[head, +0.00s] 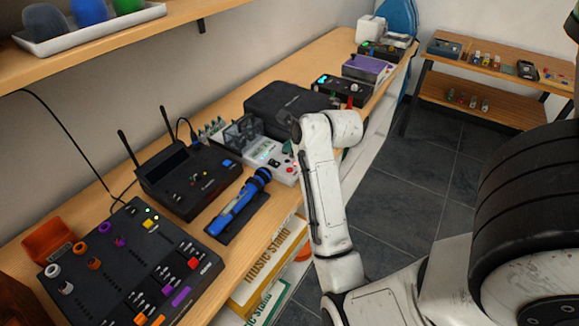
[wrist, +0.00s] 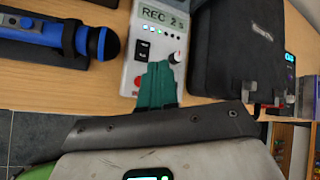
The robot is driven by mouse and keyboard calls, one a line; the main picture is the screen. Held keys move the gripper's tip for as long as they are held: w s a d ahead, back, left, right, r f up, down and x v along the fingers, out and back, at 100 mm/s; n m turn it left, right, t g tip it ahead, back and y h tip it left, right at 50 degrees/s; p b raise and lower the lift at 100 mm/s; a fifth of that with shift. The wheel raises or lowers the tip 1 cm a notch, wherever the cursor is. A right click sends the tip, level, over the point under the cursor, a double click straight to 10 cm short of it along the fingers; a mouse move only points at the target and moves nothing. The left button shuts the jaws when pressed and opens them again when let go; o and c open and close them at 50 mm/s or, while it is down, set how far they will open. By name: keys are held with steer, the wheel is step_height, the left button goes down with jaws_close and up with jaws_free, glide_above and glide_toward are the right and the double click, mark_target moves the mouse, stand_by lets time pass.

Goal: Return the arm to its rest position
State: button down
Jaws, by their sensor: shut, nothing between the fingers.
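My white arm (head: 322,190) rises from the lower right of the head view and bends at the top beside the workbench's front edge. In the head view its far end is turned away, so the fingertips cannot be made out. In the wrist view my gripper (wrist: 157,85) shows as two teal fingers pressed together, with nothing between them. They overlap the near end of a grey-white recorder (wrist: 145,45) reading "REC 2". Whether they touch it cannot be told.
A blue microphone (head: 240,200) lies left of the arm. A black case (head: 285,105) sits behind the arm's end. A black router-like device (head: 190,180) and a black panel (head: 130,260) stand further left. Dark tiled floor (head: 415,165) is open at right, before a low shelf (head: 490,95).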

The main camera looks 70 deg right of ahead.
stand_by(0.7)
